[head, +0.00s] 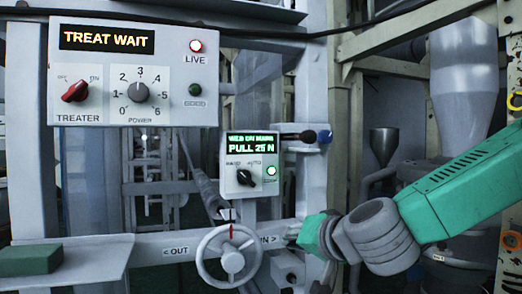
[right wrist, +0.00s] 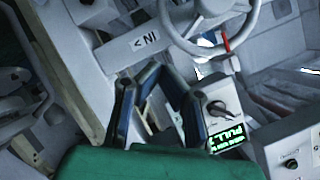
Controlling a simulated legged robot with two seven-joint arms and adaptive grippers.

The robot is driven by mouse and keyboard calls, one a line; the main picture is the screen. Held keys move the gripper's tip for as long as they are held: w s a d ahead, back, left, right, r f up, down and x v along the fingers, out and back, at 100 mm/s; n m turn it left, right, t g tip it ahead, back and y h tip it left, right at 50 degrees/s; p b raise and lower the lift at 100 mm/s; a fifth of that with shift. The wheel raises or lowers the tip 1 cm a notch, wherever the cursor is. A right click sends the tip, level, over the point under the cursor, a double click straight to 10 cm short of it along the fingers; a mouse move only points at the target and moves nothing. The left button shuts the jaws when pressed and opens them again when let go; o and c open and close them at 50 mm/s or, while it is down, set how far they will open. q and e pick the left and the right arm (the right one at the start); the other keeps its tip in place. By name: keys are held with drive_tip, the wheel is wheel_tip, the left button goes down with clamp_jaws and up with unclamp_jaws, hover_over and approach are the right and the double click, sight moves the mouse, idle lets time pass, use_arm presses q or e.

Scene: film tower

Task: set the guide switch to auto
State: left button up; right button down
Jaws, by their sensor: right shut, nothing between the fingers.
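The guide switch is a black knob (head: 244,178) on a small grey box (head: 230,186) under a green "PULL 25 N" display. Its labels seem to read HAND at left and AUTO at right. The knob looks tilted toward the upper left, the HAND side. My right gripper (head: 293,232) is low and to the right of this box, apart from it, partly hidden by its own green body. In the right wrist view its fingers (right wrist: 157,70) meet at the tips and hold nothing. The knob also shows there (right wrist: 217,108), right of the fingers. My left gripper is not in view.
A handwheel (head: 203,265) with a red mark stands below the box, close left of my right gripper. A treater panel (head: 133,109) is at the upper left. A green block (head: 30,260) lies on a shelf.

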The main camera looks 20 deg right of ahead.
sight(254, 178)
use_arm(q)
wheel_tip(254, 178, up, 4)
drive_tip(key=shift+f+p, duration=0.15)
drive_tip(key=shift+p, duration=1.1)
use_arm(e)
wheel_tip(254, 178, up, 16)
drive_tip(key=s+d+m+t, duration=0.1)
drive_tip(key=t, duration=0.1)
drive_tip(key=shift+s+y, duration=0.25)
drive_tip(key=shift+y, duration=0.05)
drive_tip(key=x, duration=0.9)
drive_tip(key=shift+w+r, duration=0.15)
drive_tip(key=shift+w, duration=0.05)
drive_tip(key=shift+w+a+f, duration=0.2)
drive_tip(key=shift+a+f, duration=0.3)
drive_tip(key=shift+f, duration=0.05)
drive_tip(key=shift+w+a+f, duration=0.2)
drive_tip(key=shift+a+f, duration=0.35)
drive_tip(key=shift+f, duration=0.05)
drive_tip(key=shift+a+f, duration=0.3)
drive_tip(key=shift+a, duration=0.1)
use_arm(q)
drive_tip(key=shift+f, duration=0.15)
use_arm(e)
drive_tip(key=shift+f, duration=0.1)
